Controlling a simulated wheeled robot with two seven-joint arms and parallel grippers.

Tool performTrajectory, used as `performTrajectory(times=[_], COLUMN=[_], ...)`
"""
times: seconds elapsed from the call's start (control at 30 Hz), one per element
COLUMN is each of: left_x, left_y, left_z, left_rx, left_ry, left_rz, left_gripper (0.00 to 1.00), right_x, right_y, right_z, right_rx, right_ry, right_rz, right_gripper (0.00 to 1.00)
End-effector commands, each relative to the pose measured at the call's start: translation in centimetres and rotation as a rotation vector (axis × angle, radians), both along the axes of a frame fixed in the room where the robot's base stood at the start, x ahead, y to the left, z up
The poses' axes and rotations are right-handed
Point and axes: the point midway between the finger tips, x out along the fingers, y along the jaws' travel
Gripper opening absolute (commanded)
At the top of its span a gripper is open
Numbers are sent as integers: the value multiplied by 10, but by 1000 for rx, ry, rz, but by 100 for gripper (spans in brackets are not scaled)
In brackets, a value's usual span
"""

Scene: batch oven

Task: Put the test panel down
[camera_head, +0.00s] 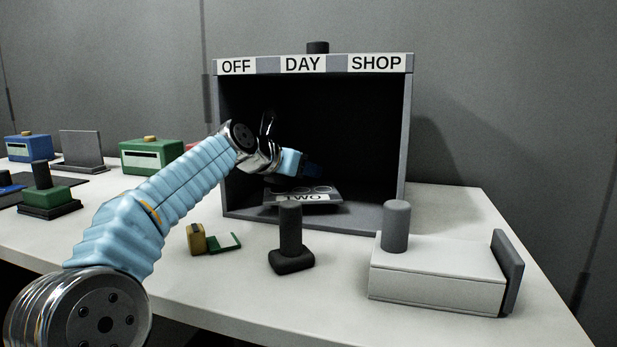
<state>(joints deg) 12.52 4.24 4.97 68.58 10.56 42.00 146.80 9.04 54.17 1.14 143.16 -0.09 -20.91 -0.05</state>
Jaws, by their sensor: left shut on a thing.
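My left arm reaches from the lower left into the open front of the dark grey oven box (405,150), which has labels OFF, DAY and SHOP along its top. My left gripper (312,170) is inside the box, dark and small in the shadow. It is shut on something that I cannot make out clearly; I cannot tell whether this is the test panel. Just below the gripper, a grey plate (333,193) with pale ring marks and a label TWO lies at the box's front floor. I cannot tell whether gripper and plate touch. My right gripper is out of view.
A black upright handle on a base (291,240) stands before the box. A white block with a grey cylinder (435,272) is at right. A small tan block and green piece (224,242) lie left of the handle. Green (150,157) and blue boxes (28,148) stand farther left.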

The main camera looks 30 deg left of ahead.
Motion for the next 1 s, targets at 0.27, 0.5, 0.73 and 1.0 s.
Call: performTrajectory(times=[0.27, 0.5, 0.73, 1.0], left_x=[29, 29, 29, 29], left_y=[7, 7, 7, 7], left_z=[-23, -23, -26, -25], left_rx=[-2, -1, -1, -1], left_ry=[0, -1, 1, 1], left_rz=[1, 0, 0, 0], left_gripper=[0, 0, 58, 63], right_x=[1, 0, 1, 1], right_y=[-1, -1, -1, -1], right_z=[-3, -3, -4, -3], right_rx=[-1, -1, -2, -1], right_ry=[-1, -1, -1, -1], right_rz=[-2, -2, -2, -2], right_gripper=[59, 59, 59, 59])
